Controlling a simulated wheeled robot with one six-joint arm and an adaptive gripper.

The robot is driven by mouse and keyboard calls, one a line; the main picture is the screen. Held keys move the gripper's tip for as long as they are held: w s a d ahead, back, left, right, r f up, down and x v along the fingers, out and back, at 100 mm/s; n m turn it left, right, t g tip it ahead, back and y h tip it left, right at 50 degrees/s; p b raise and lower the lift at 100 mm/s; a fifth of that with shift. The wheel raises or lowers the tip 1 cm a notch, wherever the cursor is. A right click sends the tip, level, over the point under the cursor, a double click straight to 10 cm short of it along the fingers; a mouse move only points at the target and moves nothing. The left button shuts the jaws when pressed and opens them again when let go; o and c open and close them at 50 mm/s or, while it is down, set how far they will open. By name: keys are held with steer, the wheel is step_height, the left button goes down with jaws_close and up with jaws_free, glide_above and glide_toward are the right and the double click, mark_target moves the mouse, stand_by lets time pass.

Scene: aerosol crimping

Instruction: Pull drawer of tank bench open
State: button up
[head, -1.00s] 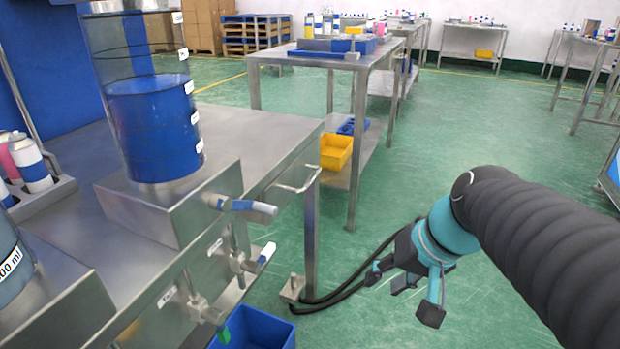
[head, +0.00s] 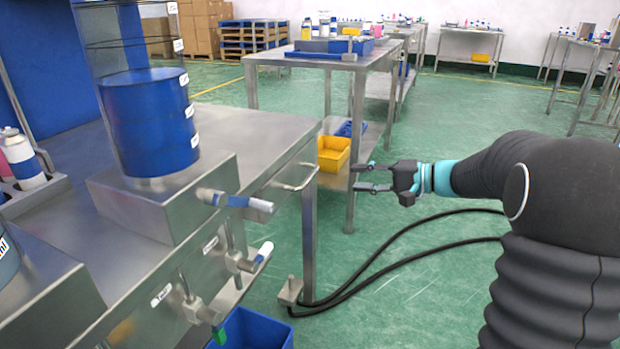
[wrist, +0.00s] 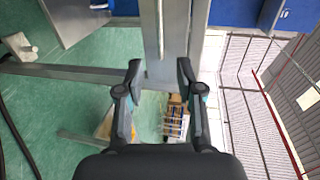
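The steel tank bench (head: 262,135) stands at the left in the head view, carrying a blue-filled cylindrical tank (head: 150,125). A bar handle (head: 297,182) shows on the bench's front, near its right corner. My gripper (head: 356,177) is to the right of the handle, apart from it, with its fingers pointing left toward the bench. Its two fingers are spread and nothing is between them. In the wrist view my gripper (wrist: 158,75) is also open, with steel parts beyond the fingers; I cannot make out the handle there.
Valves with white-tipped levers (head: 235,201) stick out from the bench front. A blue bin (head: 255,330) sits on the floor below. Behind my gripper stands another steel table (head: 330,62), with a yellow bin (head: 333,153) on its lower shelf.

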mark_target(312, 177)
steer(key=p+x, duration=0.1)
steer(key=x, duration=1.2)
steer(key=shift+a, duration=0.25)
jaws_close()
